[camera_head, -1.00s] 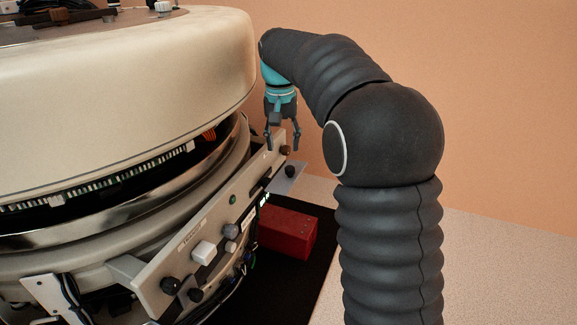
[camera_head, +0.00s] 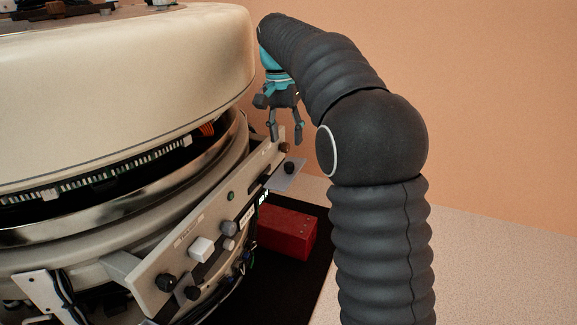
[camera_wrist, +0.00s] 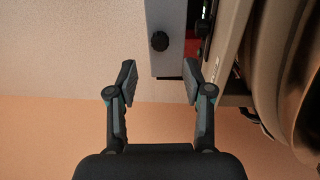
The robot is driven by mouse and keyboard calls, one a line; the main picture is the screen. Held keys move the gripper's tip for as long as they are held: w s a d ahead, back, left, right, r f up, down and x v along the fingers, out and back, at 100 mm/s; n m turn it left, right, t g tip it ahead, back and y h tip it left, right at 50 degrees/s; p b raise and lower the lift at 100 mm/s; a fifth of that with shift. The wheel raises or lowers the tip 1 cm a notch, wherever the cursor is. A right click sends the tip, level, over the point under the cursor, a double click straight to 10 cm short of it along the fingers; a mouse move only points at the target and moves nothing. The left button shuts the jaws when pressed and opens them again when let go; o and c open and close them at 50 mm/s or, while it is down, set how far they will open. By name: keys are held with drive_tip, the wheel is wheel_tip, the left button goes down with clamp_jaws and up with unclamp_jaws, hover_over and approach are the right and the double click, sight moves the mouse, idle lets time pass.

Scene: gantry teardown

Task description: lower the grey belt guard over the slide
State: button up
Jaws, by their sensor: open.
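A flat grey plate with a black knob (camera_head: 289,177) sits low at the far end of the beige panel in the head view; it looks like the grey belt guard. In the wrist view the plate (camera_wrist: 171,62) runs up from between my fingertips, its knob above them. My gripper (camera_head: 285,139) is open and empty, above the plate and apart from it in the head view. Its two spread fingers (camera_wrist: 159,72) show in the wrist view. I cannot clearly make out the slide.
The large cream round machine (camera_head: 130,95) fills the left, close to my gripper. A beige panel (camera_head: 215,215) with knobs slants along its side. A red box (camera_head: 288,233) lies on a black mat (camera_head: 290,282). The pale floor at right is open.

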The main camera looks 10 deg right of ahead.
sight(289, 163)
drive_tip(key=f, duration=0.2)
drive_tip(key=f+b, duration=0.1)
drive_tip(key=f, duration=0.2)
drive_tip(key=f+b, duration=0.1)
drive_tip(key=f, duration=0.1)
drive_tip(key=shift+s+d+f, duration=0.2)
drive_tip(key=shift+d+f, duration=0.05)
drive_tip(key=shift+f, duration=0.15)
clamp_jaws()
